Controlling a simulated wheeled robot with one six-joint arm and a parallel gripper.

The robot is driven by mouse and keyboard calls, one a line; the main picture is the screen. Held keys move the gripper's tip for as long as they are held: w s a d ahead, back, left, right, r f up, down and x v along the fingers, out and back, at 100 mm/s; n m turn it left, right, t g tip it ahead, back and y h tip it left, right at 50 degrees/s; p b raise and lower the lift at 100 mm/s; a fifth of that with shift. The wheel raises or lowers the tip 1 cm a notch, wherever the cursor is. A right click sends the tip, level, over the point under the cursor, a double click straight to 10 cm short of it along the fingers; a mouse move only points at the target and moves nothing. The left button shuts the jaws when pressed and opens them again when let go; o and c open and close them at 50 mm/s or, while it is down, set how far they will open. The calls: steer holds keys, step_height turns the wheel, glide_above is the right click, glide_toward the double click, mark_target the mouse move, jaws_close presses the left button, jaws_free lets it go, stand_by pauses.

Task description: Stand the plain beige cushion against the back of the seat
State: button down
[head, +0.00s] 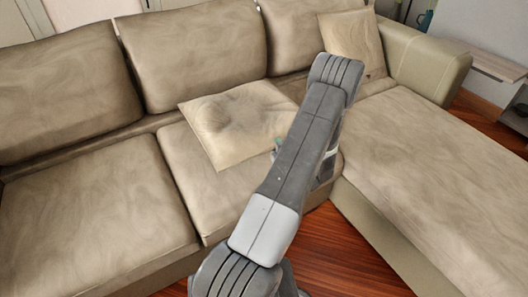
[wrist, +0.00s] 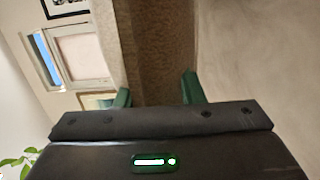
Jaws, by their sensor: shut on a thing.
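The plain beige cushion (head: 235,118) is over the middle seat (head: 185,170) of the sofa, its broad face up and its far edge near the seat back (head: 195,55). Whether it rests fully on the seat or is partly lifted I cannot tell. My gripper (head: 278,147) is at the cushion's right side, mostly hidden by my arm, and is shut on it. In the wrist view the two green fingers of my gripper (wrist: 157,88) stand apart, with a brown strip of fabric between them. The cushion's right corner is hidden behind my arm.
Another beige cushion (head: 350,45) leans in the far right corner by the armrest (head: 425,60). The chaise seat (head: 430,160) extends at the right. The left seat (head: 95,215) is bare. Wooden floor (head: 345,255) shows in front of the sofa.

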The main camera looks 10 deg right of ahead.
step_height(320, 180, down, 7)
steer(key=shift+r+b, duration=0.2)
steer(key=shift+b, duration=0.45)
steer(key=shift+f+b, duration=0.55)
steer(key=shift+f, duration=0.1)
steer(key=c, duration=0.9)
jaws_free()
steer(key=shift+c, duration=0.2)
